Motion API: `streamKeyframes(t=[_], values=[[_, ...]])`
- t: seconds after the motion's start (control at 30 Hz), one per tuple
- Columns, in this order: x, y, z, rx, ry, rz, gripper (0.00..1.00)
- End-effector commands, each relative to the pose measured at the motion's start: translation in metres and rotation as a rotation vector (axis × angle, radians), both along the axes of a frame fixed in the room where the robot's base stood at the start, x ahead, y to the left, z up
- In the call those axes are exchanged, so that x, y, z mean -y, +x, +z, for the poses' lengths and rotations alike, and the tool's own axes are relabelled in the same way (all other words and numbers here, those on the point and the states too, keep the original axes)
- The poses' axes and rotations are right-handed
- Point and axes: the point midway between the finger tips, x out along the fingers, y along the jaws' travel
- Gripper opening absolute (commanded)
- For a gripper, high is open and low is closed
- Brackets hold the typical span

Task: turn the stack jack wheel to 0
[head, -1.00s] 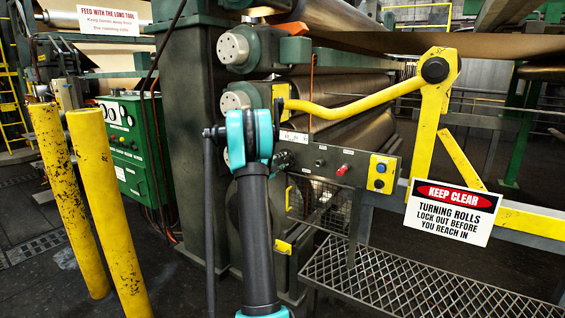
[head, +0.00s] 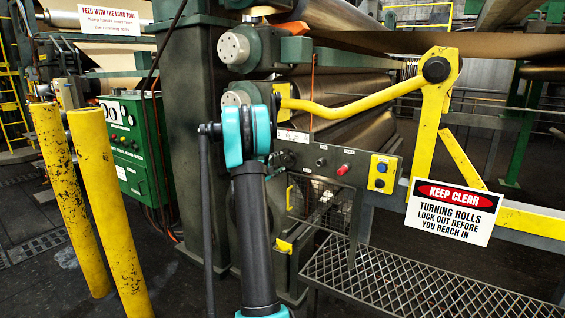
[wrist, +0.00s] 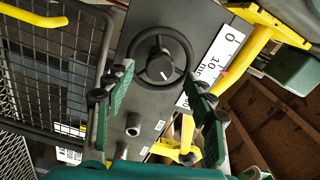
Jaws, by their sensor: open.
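The stack jack wheel (wrist: 139,62) is a black three-spoked handwheel on a grey panel in the wrist view. Its round hub carries a short white mark toward the lower right. A white scale plate (wrist: 213,60) reading 0, 10 and mm lies right of the wheel. My gripper (wrist: 158,80) is open, with one green finger on each side of the wheel's lower part in that view.
The grey control panel (head: 330,163) has several buttons and a yellow switch box (head: 382,173). A yellow bent bar (head: 360,108) crosses above it. A wire mesh guard (wrist: 45,70) stands left of the wheel. Two yellow posts (head: 108,210) stand at left; a mesh platform (head: 400,280) lies at right.

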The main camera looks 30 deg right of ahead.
Motion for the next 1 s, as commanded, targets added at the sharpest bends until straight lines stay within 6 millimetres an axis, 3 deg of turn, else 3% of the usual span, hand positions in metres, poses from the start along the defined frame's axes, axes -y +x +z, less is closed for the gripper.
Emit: streamKeyframes(t=[0.2,0.4,1.0], values=[[-0.044,-0.017,0.000,0.000,0.001,0.003,0.55],[-0.070,-0.029,0.000,0.000,0.000,0.001,0.55],[-0.085,-0.039,-0.002,-0.040,0.008,0.001,0.55]])
